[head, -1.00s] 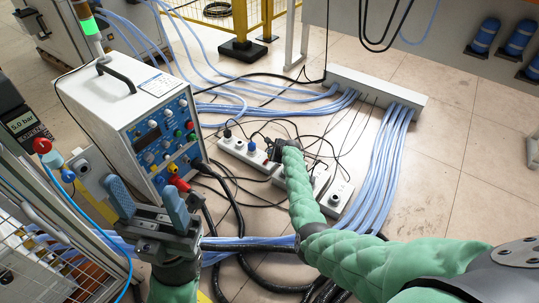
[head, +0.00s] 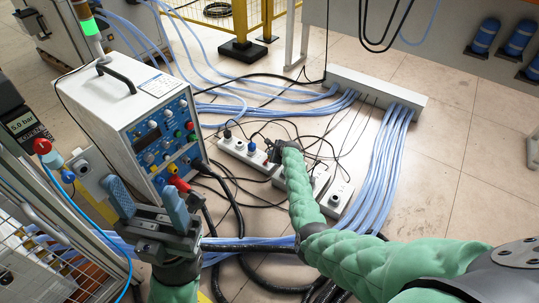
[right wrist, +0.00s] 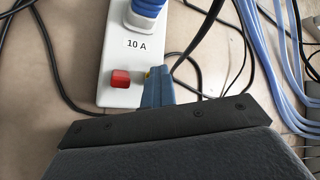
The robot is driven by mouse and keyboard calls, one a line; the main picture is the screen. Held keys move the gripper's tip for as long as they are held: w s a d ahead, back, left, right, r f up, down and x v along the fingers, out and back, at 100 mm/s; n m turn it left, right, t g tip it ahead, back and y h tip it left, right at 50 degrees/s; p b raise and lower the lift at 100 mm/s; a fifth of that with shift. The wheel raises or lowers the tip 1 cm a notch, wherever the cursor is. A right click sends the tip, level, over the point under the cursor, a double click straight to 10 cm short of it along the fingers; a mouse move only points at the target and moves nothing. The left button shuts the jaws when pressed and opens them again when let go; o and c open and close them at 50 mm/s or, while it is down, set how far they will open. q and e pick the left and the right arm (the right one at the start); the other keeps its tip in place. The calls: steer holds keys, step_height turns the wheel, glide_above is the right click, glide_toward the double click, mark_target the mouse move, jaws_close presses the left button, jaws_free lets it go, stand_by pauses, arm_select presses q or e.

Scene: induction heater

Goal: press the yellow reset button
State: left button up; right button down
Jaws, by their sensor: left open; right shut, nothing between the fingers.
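A small bit of yellow, likely the reset button (right wrist: 148,74), shows on the white power strip (right wrist: 116,60) in the right wrist view, at the left side of my blue fingertips. Most of it is hidden behind them. My right gripper (right wrist: 158,82) is shut and empty, its tips over the strip's edge beside the yellow; I cannot tell whether they touch it. In the head view the right gripper (head: 275,150) is at the power strip (head: 240,153) on the floor, and the button is not discernible. My left gripper (head: 148,204) is open and empty in front of the heater unit.
A red switch (right wrist: 121,78), a "10 A" label and a blue plug (right wrist: 147,8) are on the strip. The white heater unit (head: 130,105) stands left. Black cables and blue hoses (head: 385,165) cross the floor. Clear floor (head: 455,150) lies right.

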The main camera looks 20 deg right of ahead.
steer(key=shift+r+p, duration=1.2)
step_height(320, 180, up, 5)
steer(key=p, duration=0.5)
stand_by(0.6)
